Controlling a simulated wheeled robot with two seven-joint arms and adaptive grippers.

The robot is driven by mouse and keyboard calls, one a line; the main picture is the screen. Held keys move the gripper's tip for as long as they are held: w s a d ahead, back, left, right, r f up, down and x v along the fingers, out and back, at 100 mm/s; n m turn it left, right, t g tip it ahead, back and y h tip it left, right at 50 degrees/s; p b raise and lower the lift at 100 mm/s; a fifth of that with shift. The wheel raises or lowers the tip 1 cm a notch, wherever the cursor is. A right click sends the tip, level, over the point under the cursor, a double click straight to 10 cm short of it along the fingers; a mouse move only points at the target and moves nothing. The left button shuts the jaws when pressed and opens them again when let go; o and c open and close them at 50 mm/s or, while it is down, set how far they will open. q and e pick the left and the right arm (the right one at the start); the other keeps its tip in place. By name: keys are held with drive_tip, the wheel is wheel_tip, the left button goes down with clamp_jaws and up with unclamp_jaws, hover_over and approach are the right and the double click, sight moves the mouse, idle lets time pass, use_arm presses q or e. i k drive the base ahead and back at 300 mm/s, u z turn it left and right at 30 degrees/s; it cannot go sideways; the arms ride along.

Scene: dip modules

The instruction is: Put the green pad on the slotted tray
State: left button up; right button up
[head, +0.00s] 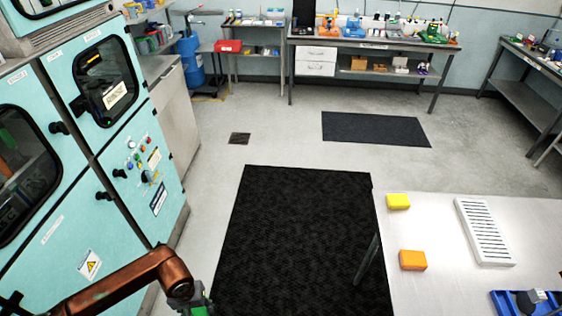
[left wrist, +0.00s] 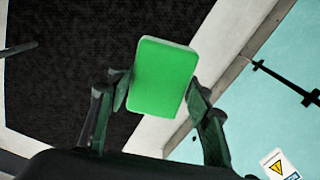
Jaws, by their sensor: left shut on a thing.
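My left gripper (left wrist: 158,92) is shut on the green pad (left wrist: 165,77), a rounded block held between its two fingers in the left wrist view. In the head view the gripper (head: 190,300) is at the bottom edge, left of the table, and a bit of the green pad (head: 199,311) shows there. The slotted tray (head: 484,231) is white with a row of slots and lies on the table at the right, well apart from the gripper. Its slots look empty. My right gripper is not in view.
On the pale table (head: 450,215) are a yellow pad (head: 398,201), an orange pad (head: 412,260) and a blue bin (head: 507,304) with items in it. A black mat (head: 295,235) covers the floor between. Teal cabinets (head: 125,150) stand close on the left.

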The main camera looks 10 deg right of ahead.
sight(485, 228)
drive_tip(key=z, duration=0.1)
drive_tip(key=i, duration=3.4)
drive_tip(key=z, duration=3.95)
